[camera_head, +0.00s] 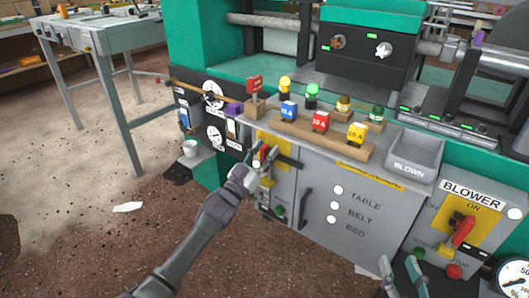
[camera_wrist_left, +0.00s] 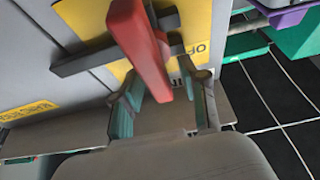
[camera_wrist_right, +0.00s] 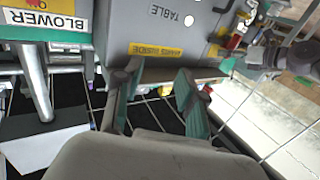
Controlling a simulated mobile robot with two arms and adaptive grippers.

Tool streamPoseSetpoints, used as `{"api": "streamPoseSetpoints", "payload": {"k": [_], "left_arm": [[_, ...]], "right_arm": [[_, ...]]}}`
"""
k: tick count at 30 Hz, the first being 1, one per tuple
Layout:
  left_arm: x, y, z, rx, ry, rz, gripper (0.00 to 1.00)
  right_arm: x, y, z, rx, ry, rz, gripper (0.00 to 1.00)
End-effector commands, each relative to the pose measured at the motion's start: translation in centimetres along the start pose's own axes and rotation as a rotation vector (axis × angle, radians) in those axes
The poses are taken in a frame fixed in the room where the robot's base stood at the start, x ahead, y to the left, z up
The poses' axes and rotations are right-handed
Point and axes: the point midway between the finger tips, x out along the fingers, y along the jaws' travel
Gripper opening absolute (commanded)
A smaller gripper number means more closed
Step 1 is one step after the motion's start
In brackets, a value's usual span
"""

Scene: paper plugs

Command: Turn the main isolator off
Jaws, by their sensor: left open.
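The isolator's red handle (camera_head: 265,153) stands out from a yellow plate (camera_head: 284,148) on the left part of the grey cabinet front. In the left wrist view the red handle (camera_wrist_left: 142,45) is large, and its near end lies between my fingers. Part of the plate's lettering (camera_wrist_left: 190,60) shows behind it, partly hidden. My left gripper (camera_head: 259,166) is at the handle, with its fingers (camera_wrist_left: 166,95) apart on either side; I cannot tell whether either touches. My right gripper (camera_head: 402,268) is open and empty, low at the right, in front of the cabinet; its fingers (camera_wrist_right: 157,75) also show apart.
A blower panel (camera_head: 482,222) with another red handle is at the right. Coloured fuse blocks (camera_head: 320,121) and a grey bin (camera_head: 412,160) stand on the ledge above. A dark cabinet handle (camera_head: 304,208) juts out below. Gauges (camera_head: 214,137) are at the left; floor there is open.

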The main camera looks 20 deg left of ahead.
Motion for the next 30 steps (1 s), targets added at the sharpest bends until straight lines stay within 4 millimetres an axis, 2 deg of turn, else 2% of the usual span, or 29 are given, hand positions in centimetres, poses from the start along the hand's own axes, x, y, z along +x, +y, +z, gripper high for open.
{"api": "streamPoseSetpoints", "payload": {"k": [4, 12, 25, 30], "left_arm": [[0.0, 0.0, 0.0, 0.000, 0.000, 0.000, 0.44], [-0.1, 0.0, 0.0, 0.000, 0.000, 0.000, 0.00], [-0.1, 0.0, 0.0, -0.005, -0.001, -0.002, 0.00], [-0.5, 0.2, -0.3, -0.027, -0.001, -0.011, 0.00]], "right_arm": [[0.0, 0.0, 0.0, 0.000, -0.001, 0.000, 0.40], [0.0, 0.0, 0.0, 0.000, -0.001, 0.000, 0.40], [0.0, 0.0, 0.1, 0.000, -0.013, 0.000, 0.40], [-0.6, 0.4, 2.3, -0.002, -0.144, 0.009, 0.40]]}}
